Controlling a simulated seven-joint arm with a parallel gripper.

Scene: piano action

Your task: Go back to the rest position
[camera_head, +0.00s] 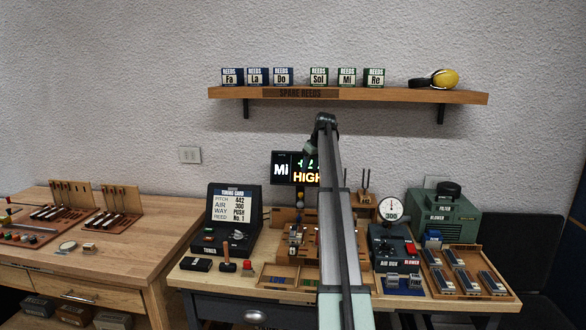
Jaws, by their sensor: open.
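My arm rises from the bottom centre in front of the workbench (190,277) and bends at the top, just below the shelf. Beyond the bend, only a small part shows to its left, in front of the wall. I cannot make out my gripper's fingers; the arm hides that area. The arm also covers part of the lit display reading "Mi" and "HIGH" (282,170) and the middle of the wooden fixture (278,243) on the bench. I see nothing held.
At right are the air gauge (391,212), green blower (447,216) and a reed tray (430,282). A shelf (380,95) with reed boxes hangs above; another bench (130,255) is left.

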